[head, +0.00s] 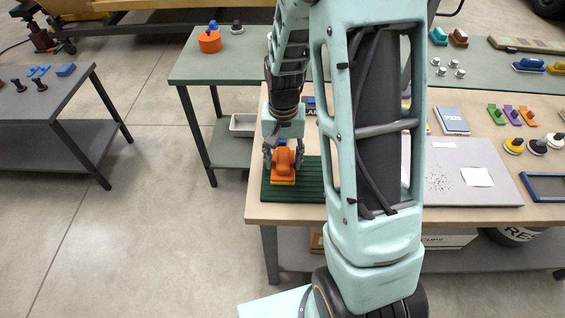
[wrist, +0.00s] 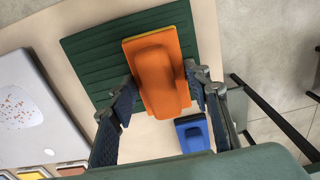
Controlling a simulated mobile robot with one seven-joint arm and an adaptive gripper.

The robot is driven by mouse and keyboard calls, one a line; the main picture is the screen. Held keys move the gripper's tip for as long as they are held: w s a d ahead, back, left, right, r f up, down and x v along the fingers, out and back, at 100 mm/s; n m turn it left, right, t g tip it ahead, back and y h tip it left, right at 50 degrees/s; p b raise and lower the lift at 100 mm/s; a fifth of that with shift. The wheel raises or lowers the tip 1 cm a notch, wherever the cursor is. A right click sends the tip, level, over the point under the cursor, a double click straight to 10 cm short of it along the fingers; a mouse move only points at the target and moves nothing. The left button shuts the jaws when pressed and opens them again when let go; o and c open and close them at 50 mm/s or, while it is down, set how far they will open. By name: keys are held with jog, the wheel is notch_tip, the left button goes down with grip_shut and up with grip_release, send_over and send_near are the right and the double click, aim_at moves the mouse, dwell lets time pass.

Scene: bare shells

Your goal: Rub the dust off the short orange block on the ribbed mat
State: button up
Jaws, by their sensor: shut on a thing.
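The green ribbed mat (head: 313,187) lies at the left front corner of the wooden table; it also shows in the wrist view (wrist: 90,50). My gripper (head: 284,160) points down over it. Its fingers (wrist: 160,78) are shut on the sides of an orange piece (head: 284,167) with a raised middle, also filling the centre of the wrist view (wrist: 162,80). A thin yellow layer (head: 283,183) shows under the orange at its edge. I cannot tell whether the orange block is a separate thing below the held piece. No dust is visible there.
A blue piece (wrist: 192,132) lies close beside the mat. A grey panel (head: 490,192) with dark specks and a white patch lies right on the table. My arm hides the table's middle. A green table (head: 205,66) stands behind left; open floor (head: 150,200) lies left.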

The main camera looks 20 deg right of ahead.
aim_at(284, 156)
jog(key=shift+r+p, duration=1.45)
jog(key=shift+r, duration=0.9)
jog(key=shift+w+b, duration=0.1)
jog(key=shift+b, duration=0.2)
